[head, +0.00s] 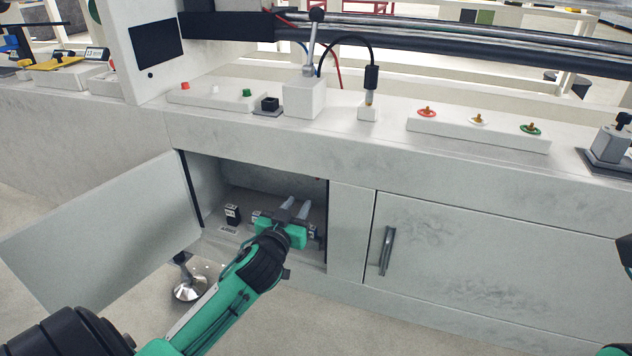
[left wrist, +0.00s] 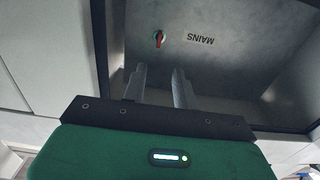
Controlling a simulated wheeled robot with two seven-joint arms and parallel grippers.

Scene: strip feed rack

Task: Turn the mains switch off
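The mains switch (left wrist: 160,39) is a small red rotary handle on a grey panel inside the open cabinet, seen in the left wrist view. Its handle looks nearly vertical in that view. My left gripper (head: 295,207) reaches into the cabinet opening. Its two fingers (left wrist: 161,78) are apart with nothing between them, and point toward the panel just short of the switch in the picture.
The cabinet door (head: 105,235) stands open to the left. Small black devices (head: 232,214) sit inside the cabinet. A closed door with a handle (head: 387,250) is to the right. The bench above carries a white block with a lever (head: 303,97) and a button strip (head: 478,130).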

